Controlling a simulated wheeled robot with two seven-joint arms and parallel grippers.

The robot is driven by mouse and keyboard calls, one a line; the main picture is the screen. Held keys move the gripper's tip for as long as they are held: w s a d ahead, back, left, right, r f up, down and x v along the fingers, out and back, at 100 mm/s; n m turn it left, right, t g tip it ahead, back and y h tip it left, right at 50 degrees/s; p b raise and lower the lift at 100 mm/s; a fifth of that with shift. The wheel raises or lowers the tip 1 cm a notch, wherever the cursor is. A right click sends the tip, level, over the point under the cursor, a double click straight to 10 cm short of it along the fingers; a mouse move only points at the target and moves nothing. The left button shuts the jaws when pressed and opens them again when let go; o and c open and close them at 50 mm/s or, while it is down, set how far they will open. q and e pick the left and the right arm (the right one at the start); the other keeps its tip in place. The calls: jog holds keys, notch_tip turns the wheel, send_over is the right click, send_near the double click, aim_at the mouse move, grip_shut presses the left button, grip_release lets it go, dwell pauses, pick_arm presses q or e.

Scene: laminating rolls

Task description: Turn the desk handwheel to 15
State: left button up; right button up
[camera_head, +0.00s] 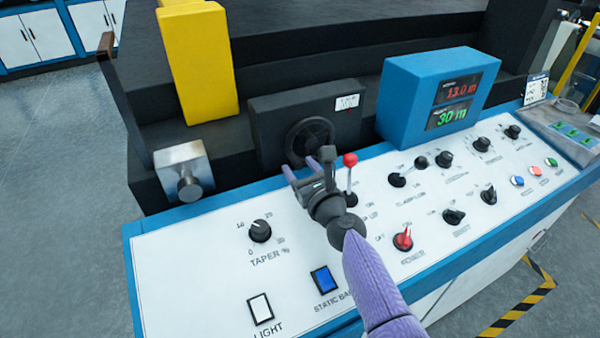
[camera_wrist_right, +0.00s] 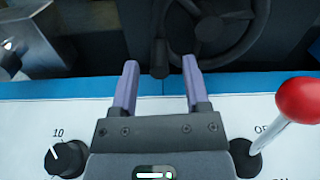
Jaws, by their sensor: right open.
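The black handwheel (camera_head: 309,140) is mounted on the front of a black box behind the blue desk edge. In the right wrist view the handwheel (camera_wrist_right: 241,30) shows at the top, with a dark handle (camera_wrist_right: 159,58) hanging down in line with the gap between my fingers. My right gripper (camera_head: 299,168) is open, its purple fingers pointing at the lower part of the wheel. In the wrist view the gripper (camera_wrist_right: 160,64) has nothing visibly clamped; contact with the handle cannot be told. The small white label (camera_head: 347,101) above the wheel is unreadable. My left gripper is out of view.
A red-knobbed lever (camera_head: 350,160) stands close to my right gripper, on its right. A blue display box (camera_head: 410,95) shows 13.0 in red and 30 in green. The taper knob (camera_head: 260,231) and several other knobs sit on the white panel. A metal block (camera_head: 184,170) stands left.

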jog(key=shift+w+a, duration=0.1)
jog(key=shift+w, duration=0.1)
jog(key=shift+r, duration=0.1)
grip_shut()
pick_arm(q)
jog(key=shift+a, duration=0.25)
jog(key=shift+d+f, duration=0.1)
